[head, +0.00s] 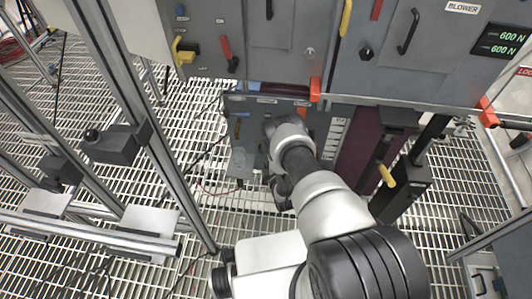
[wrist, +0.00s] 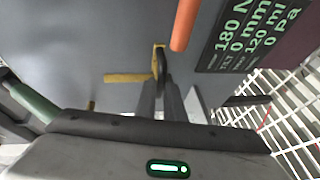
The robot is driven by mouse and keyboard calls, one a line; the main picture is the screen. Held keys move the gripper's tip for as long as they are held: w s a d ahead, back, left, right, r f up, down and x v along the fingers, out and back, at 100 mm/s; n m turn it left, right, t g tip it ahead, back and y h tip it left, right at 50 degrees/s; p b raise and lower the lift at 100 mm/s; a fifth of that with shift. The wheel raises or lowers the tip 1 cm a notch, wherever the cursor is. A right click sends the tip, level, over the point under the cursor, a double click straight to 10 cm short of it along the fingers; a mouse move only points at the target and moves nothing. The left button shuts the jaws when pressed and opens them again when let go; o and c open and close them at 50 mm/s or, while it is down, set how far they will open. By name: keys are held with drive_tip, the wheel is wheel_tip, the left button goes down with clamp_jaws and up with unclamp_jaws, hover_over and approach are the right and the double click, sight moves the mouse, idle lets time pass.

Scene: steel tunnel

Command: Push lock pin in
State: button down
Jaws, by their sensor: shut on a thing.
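In the wrist view, my gripper (wrist: 164,90) reaches up to a grey panel (wrist: 110,40). Its fingers are shut on a dark, narrow handle that looks like the lock pin (wrist: 160,62). The pin stands in front of a small yellow piece on the panel (wrist: 158,47). How deep the pin sits cannot be told. In the head view, my arm reaches down to a low grey unit (head: 243,130) and hides the pin and most of the gripper.
In the wrist view, an orange rod (wrist: 184,25), a yellow bar (wrist: 130,78) and a display (wrist: 250,35) reading 180 N and 0 mm are close by. In the head view, cabinets (head: 395,50) hang above, a metal frame (head: 150,150) stands left, and open grating (head: 50,130) lies below.

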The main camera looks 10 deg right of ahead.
wheel_tip(320, 180, up, 4)
drive_tip(key=p, duration=0.2)
drive_tip(key=shift+w+p, duration=0.15)
drive_tip(key=shift+p, duration=0.15)
drive_tip(key=shift+f, duration=0.15)
drive_tip(key=c, duration=1.8)
unclamp_jaws()
drive_tip(key=shift+c, duration=0.2)
drive_tip(key=shift+f, duration=0.1)
drive_tip(key=shift+s, duration=0.2)
